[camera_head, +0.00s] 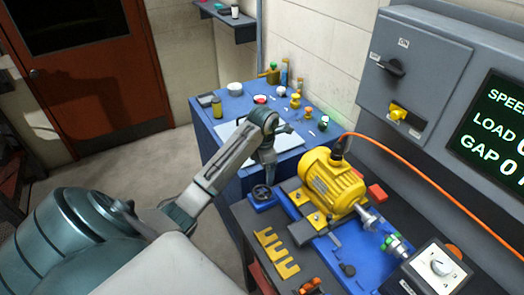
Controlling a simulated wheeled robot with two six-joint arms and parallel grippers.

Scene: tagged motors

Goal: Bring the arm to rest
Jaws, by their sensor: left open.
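My left arm comes in from the left and reaches toward the benches. Its gripper (268,172) points down near the corner where the blue cabinet meets the dark bench. It appears to hold nothing, and its fingertips are small in view. It is left of the yellow motor (330,183) and apart from it. The motor sits on a blue base plate (345,250) with an orange cable running from its top. My right gripper is out of view.
A blue cabinet (207,140) carries a white tray, bottles and small fittings. The dark bench holds yellow slotted shims (275,254) and a dial box (438,268). A grey switch box (412,70) and a screen (495,118) are on the wall. Floor is clear at left.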

